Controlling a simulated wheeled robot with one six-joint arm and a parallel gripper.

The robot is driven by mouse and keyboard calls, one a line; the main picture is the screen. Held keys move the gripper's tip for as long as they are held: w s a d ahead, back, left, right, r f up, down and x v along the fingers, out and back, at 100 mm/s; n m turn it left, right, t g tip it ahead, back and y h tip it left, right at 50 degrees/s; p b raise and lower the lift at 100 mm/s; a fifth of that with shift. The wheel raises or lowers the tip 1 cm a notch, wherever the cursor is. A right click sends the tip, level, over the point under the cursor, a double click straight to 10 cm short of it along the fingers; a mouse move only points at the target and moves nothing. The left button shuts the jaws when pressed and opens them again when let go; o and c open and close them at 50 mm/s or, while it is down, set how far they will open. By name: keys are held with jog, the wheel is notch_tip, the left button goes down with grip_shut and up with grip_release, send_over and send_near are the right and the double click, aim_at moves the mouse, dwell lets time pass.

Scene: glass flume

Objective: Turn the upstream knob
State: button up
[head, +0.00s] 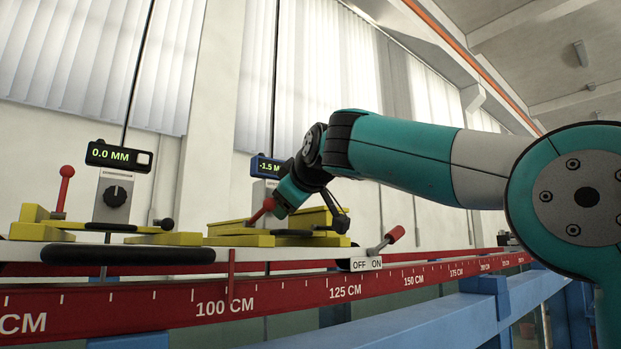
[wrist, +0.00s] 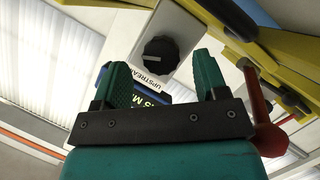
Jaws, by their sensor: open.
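The upstream knob (wrist: 160,54) is a round black dial with a pale pointer line on a light grey plate. An "UPSTREAM" label (wrist: 146,80) sits beside it in the wrist view. My gripper (wrist: 160,62) is open, its two teal fingers apart on either side of the knob's line in the picture. I cannot tell how far the fingertips are from it, and they hold nothing. In the head view my gripper (head: 284,200) is at the right-hand gauge, whose blue-cased display (head: 266,167) reads about -1.5 M, partly covered. The knob is hidden there behind my gripper.
Another gauge at left has a black knob (head: 115,196) and a display (head: 119,156) reading 0.0 MM. A red-knobbed lever (wrist: 257,104) stands close beside my right finger. Yellow bases, a red scale rail (head: 225,303) and an OFF/ON lever (head: 385,240) are nearby.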

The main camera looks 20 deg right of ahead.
jog(key=b+v, duration=0.1)
jog(key=v, duration=1.4)
jog(key=shift+b, duration=0.3)
jog(key=shift+s, duration=0.15)
jog(key=w+d+r+m+y+p, duration=0.2)
jog(key=w+d+r+m+p, duration=0.1)
jog(key=w+r+p, duration=0.15)
jog(key=s+d+f+m+g+y+p, duration=0.2)
jog(key=d+f+m+y+p, duration=0.1)
jog(key=m+p, duration=0.15)
jog(key=shift+m, duration=0.35)
jog(key=p+x, duration=0.3)
jog(key=x, duration=1.3)
jog(key=shift+w+a+f+p, duration=0.25)
jog(key=shift+w+f+p, duration=0.05)
jog(key=shift+w, duration=0.2)
jog(key=c, duration=0.9)
